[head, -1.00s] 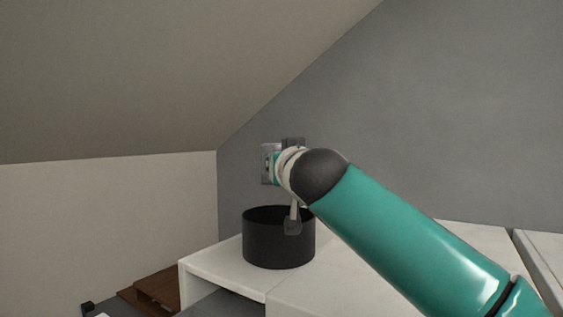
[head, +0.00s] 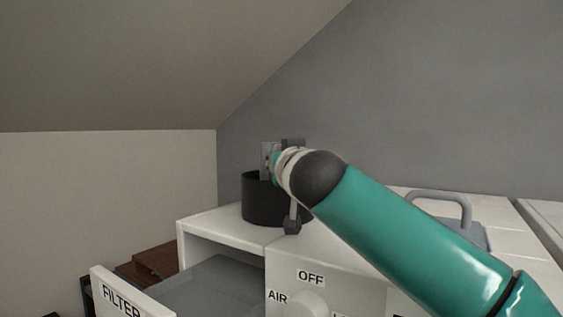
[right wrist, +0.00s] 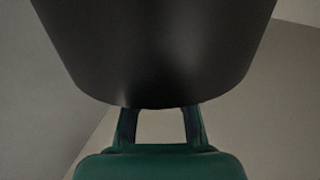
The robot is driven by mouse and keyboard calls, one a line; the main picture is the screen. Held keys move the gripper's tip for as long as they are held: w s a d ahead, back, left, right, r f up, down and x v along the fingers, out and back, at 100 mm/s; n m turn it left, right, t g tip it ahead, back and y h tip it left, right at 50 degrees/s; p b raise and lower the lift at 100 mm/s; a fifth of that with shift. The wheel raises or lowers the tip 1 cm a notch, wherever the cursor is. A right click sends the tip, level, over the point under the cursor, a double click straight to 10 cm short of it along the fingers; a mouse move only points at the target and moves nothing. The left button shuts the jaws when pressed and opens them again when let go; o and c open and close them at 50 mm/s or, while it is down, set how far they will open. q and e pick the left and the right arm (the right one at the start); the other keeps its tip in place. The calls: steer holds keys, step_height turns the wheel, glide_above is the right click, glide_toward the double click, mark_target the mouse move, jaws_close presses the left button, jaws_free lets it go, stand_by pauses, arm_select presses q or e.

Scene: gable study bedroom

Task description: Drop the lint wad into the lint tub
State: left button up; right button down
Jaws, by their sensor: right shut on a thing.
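The black lint tub (head: 260,205) stands upright on the white machine top, in the middle of the head view. My right gripper (head: 269,174) is at the tub's mouth, partly hidden by my own wrist. In the right wrist view, the dark tub wall (right wrist: 150,50) fills the upper part, and my right gripper's teal fingers (right wrist: 160,122) pass behind its curved rim. The fingertips are hidden there. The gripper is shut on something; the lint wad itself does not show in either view. My left gripper is not in view.
A drawer front marked FILTER (head: 125,292) stands out at the lower left. A dial (head: 306,303) is on the machine's white front. A grey handle (head: 441,196) rises from the top at the right. Brown steps or boards (head: 150,265) lie beyond at the left.

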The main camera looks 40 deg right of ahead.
steer(key=c, duration=0.9)
jaws_free()
step_height(320, 180, up, 7)
steer(key=p, duration=0.6)
